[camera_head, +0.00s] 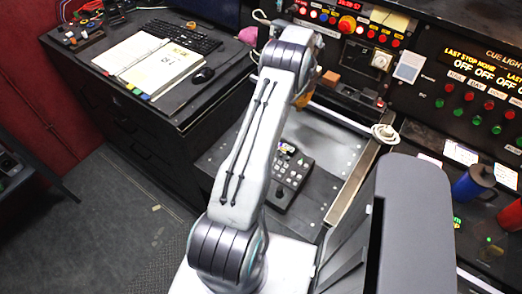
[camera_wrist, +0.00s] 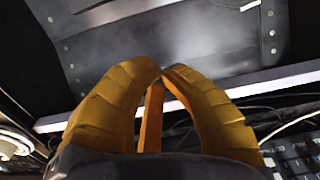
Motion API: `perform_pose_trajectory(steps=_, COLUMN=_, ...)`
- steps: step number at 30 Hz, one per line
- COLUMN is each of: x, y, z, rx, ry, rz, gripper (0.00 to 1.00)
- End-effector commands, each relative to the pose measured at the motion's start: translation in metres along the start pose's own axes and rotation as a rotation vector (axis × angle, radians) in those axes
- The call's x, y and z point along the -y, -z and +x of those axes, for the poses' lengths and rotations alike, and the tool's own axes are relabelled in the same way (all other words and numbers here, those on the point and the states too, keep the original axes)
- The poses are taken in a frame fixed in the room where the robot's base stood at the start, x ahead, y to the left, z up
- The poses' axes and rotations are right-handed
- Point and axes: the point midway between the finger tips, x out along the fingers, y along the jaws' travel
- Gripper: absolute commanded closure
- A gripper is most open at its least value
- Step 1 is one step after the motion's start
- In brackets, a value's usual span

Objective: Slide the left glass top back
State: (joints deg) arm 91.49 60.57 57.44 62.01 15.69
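A grey sheet with screws along its edges (camera_head: 328,140) lies in the middle of the desk in the head view, partly behind my arm. It may be the left glass top, but I cannot tell glass from metal. In the wrist view a dark, shiny riveted panel (camera_wrist: 170,40) lies beyond my fingers, with a pale rail (camera_wrist: 270,82) along its near edge. My gripper (camera_wrist: 162,70) has yellow fingers whose tips meet or nearly meet, with nothing visible held. I cannot tell whether the tips touch the rail or panel. In the head view my arm mostly hides the gripper.
A small black control box (camera_head: 291,176) sits in the middle. An open binder (camera_head: 160,68), keyboard (camera_head: 183,36) and mouse (camera_head: 203,75) lie left. The button console (camera_head: 470,90) rises at right, with a blue mug (camera_head: 474,182) below. Cables (camera_wrist: 290,125) lie near my gripper.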

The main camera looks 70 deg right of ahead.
Motion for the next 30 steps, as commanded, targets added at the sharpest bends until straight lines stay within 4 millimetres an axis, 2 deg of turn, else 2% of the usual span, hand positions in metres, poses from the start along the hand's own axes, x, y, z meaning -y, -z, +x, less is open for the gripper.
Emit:
perform_pose_trajectory(steps=1, x=0.0, y=0.0, z=-0.008, rx=-0.001, ry=0.0, rz=0.0, gripper=1.0)
perform_pose_trajectory(steps=15, x=0.0, y=0.0, z=-0.048, rx=-0.001, ry=0.0, rz=0.0, gripper=1.0)
perform_pose_trajectory(steps=30, x=0.0, y=0.0, z=-0.052, rx=0.0, ry=0.0, rz=0.0, gripper=1.0)
